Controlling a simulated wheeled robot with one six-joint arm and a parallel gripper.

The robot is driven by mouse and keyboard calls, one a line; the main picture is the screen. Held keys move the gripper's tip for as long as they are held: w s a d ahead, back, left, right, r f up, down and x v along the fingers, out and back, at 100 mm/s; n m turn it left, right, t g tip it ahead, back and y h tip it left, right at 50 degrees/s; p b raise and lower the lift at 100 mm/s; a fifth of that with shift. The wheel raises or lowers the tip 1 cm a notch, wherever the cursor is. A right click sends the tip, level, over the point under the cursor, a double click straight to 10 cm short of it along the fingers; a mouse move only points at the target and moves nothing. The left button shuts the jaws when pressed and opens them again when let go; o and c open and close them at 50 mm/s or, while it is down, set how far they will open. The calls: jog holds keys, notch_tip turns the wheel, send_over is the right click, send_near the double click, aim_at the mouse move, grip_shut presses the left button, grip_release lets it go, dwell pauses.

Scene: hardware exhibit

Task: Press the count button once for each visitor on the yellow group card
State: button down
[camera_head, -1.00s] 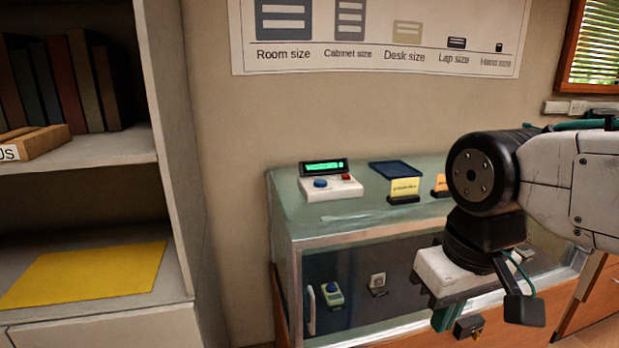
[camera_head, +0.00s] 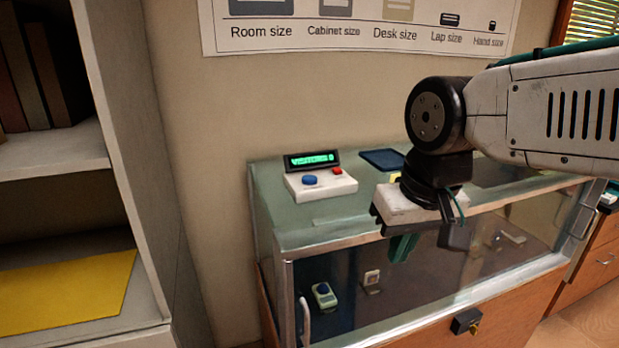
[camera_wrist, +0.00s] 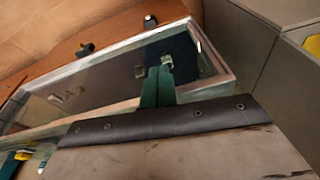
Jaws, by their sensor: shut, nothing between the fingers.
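The white counter box (camera_head: 322,186) stands on top of the glass case. It has a large blue button (camera_head: 310,180), a small red button (camera_head: 337,171) and a lit green display (camera_head: 312,160) too small to read surely. The yellow group card (camera_head: 395,177) stands to the right of the box, mostly hidden behind my arm; its writing cannot be read. My gripper (camera_head: 402,248) is shut and empty, pointing down in front of the case's front edge, to the right of and nearer than the box. Its green fingers also show in the wrist view (camera_wrist: 158,88).
The glass case (camera_head: 345,236) holds small devices behind its front pane, with a lock (camera_head: 466,321) on the wood below. A dark blue tray (camera_head: 382,160) lies behind the card. A shelf unit (camera_head: 150,200) with a yellow sheet (camera_head: 65,292) stands at the left.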

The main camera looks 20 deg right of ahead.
aim_at(311, 180)
jog(key=w+a+r+m+t, duration=0.1)
jog(key=w+r+m+t, duration=0.1)
jog(key=w, duration=0.8)
jog(key=w+r+m+t, duration=0.2)
jog(key=w+r, duration=0.2)
jog(key=w, duration=0.6)
jog(key=w+a+r+m+t, duration=0.1)
jog(key=w+r, duration=0.3)
jog(key=w, duration=0.7)
jog(key=shift+a+m+t+y, duration=0.35)
jog(key=shift+m+t+y, duration=0.05)
jog(key=shift+m+t, duration=0.4)
jog(key=shift+w, duration=0.1)
jog(key=shift+f, duration=4.35)
jog(key=shift+f, duration=0.1)
jog(key=shift+f, duration=0.35)
jog(key=shift+f, duration=0.45)
jog(key=shift+r, duration=0.9)
